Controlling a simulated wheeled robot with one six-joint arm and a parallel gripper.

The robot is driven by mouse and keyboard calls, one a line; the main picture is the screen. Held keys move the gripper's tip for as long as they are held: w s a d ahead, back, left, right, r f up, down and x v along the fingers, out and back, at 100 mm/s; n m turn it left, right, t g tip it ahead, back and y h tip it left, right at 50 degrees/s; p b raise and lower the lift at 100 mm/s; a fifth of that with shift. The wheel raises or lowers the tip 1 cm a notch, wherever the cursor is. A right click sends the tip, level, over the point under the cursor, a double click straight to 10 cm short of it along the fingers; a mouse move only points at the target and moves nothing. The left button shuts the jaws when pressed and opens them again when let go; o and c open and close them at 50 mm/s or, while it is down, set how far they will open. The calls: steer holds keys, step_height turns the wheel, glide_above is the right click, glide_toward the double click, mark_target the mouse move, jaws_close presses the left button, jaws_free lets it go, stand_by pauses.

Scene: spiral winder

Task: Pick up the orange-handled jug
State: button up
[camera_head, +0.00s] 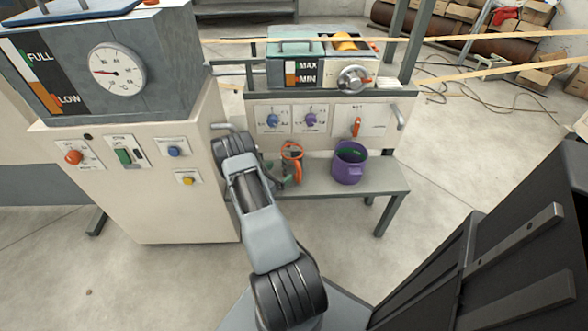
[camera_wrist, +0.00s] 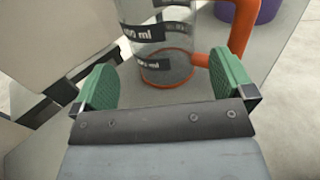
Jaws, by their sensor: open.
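The orange-handled jug (camera_head: 291,152) stands upright on the grey bench (camera_head: 385,175), in front of the cream machine. In the wrist view the jug (camera_wrist: 165,66) is clear, with dark "ml" bands, an orange base rim and an orange handle (camera_wrist: 230,70) on its right. My gripper (camera_wrist: 167,85) is open, with green finger pads on either side of the jug's lower part in the picture. The right pad overlaps the handle in view; I cannot tell whether it touches. In the head view my arm hides part of the gripper (camera_head: 278,178) and the jug's lower side.
A purple pot (camera_head: 349,165) stands on the bench to the right of the jug; its edge shows in the wrist view (camera_wrist: 258,8). A cream cabinet (camera_head: 140,200) with a gauge is to the left. Knobs and an orange-red lever (camera_head: 357,126) are on the panel behind.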

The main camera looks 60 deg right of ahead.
mark_target(284, 168)
steer(key=shift+s+d+b, duration=0.2)
steer(key=shift+d+b, duration=0.05)
steer(key=shift+d, duration=0.8)
steer(key=shift+s+d+b, duration=0.15)
steer(key=shift+d+b, duration=0.05)
steer(key=shift+d, duration=0.8)
steer(key=shift+s+d+b, duration=0.2)
steer(key=shift+d+b, duration=0.05)
steer(key=shift+d, duration=0.8)
steer(key=shift+r, duration=0.1)
steer(key=c, duration=0.8)
steer(key=shift+r, duration=0.1)
